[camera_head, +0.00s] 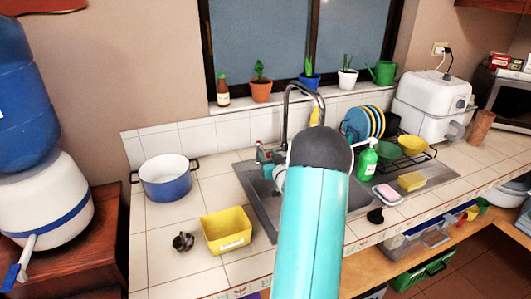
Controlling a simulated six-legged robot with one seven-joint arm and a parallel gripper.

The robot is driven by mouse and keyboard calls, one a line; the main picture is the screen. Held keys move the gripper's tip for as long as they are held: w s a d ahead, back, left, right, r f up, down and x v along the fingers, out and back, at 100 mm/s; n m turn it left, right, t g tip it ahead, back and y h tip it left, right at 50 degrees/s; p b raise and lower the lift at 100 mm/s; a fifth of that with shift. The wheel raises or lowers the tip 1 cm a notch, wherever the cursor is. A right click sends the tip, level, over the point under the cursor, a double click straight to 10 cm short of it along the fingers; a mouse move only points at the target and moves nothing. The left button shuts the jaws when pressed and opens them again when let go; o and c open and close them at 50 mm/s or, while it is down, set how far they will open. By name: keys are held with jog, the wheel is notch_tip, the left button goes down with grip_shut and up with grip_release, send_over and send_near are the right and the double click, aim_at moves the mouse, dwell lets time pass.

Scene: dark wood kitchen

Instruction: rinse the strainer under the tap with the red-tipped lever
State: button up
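A tall curved metal tap (287,110) stands at the back of the steel sink (258,205). My turquoise arm with its dark grey joint covers much of the sink and the tap's lower part. I cannot make out a red-tipped lever. A whitish rounded thing (279,176) shows partly in the sink beside my arm; I cannot tell what it is. I cannot identify the strainer. My gripper is not in view.
A blue pot (166,180), a yellow tub (227,231) and a small dark object (183,242) stand on the left counter. Right of the sink are a green soap bottle (367,161), a dish rack (418,158) and a yellow sponge (411,181). Potted plants line the windowsill.

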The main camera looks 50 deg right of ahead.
aim_at(265, 151)
jog(key=shift+x, duration=1.65)
grip_shut()
jog(key=shift+w+a, duration=0.15)
jog(key=m+g+h, duration=0.1)
jog(key=w+a+m+g+h, duration=0.1)
jog(key=h, duration=0.1)
jog(key=shift+a, duration=0.1)
jog(key=shift+m, duration=0.3)
